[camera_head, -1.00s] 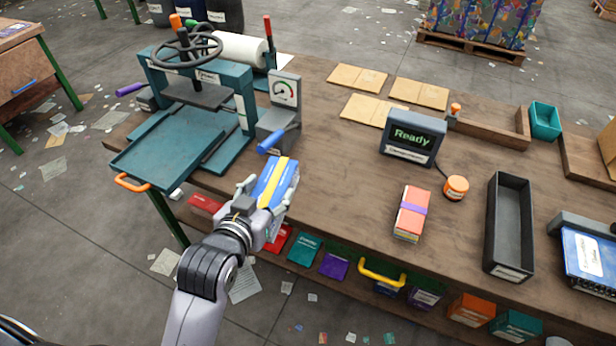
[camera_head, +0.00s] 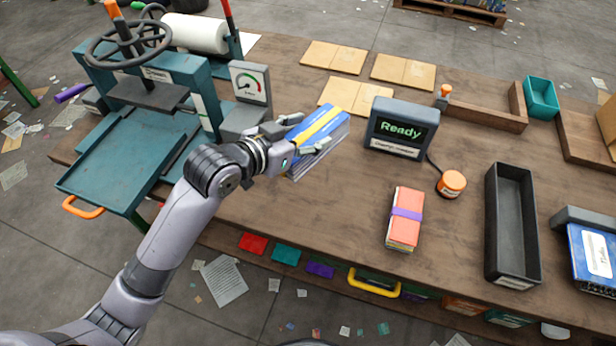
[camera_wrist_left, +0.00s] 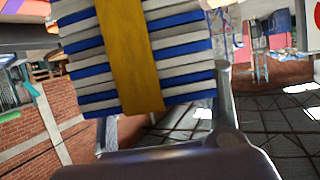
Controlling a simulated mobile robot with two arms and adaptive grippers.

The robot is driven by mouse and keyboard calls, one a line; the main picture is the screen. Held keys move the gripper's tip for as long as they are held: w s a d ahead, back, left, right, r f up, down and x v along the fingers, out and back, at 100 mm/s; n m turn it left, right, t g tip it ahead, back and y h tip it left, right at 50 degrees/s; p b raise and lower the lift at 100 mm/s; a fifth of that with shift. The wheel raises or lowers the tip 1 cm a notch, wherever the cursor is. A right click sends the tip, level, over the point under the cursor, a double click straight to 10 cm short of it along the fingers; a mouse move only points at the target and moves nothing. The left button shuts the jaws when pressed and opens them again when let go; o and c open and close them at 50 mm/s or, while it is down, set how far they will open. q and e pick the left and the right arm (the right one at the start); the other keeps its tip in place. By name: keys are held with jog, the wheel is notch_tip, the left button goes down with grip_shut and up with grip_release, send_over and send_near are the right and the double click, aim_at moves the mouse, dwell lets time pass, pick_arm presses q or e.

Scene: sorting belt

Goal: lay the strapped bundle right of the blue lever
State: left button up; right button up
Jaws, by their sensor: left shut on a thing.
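The strapped bundle (camera_head: 325,125) is a stack of blue and white layers with a yellow strap around it. My left gripper (camera_head: 303,136) is shut on the bundle and holds it over the bench, right of the gauge stand (camera_head: 250,85). In the left wrist view the layered edge of the bundle (camera_wrist_left: 185,50) and its yellow strap fill the upper middle. The blue lever at the foot of the gauge stand is hidden behind my gripper and the bundle. My right gripper is not in view.
A Ready display (camera_head: 398,128) stands right of the bundle. An orange bundle with a purple band (camera_head: 405,217), an orange button (camera_head: 451,184) and a black tray (camera_head: 511,225) lie farther right. Cardboard sheets (camera_head: 357,97) lie behind. The bench (camera_head: 320,215) in front is bare.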

pick_arm(q)
notch_tip(320, 180, down, 15)
jog(key=shift+r, duration=0.15)
dwell(0.4)
jog(key=o, duration=1.6)
jog(key=shift+f, duration=0.2)
jog(key=shift+o, duration=0.2)
jog(key=shift+r, duration=0.2)
jog(key=v, duration=1.2)
jog(key=shift+b, duration=0.45)
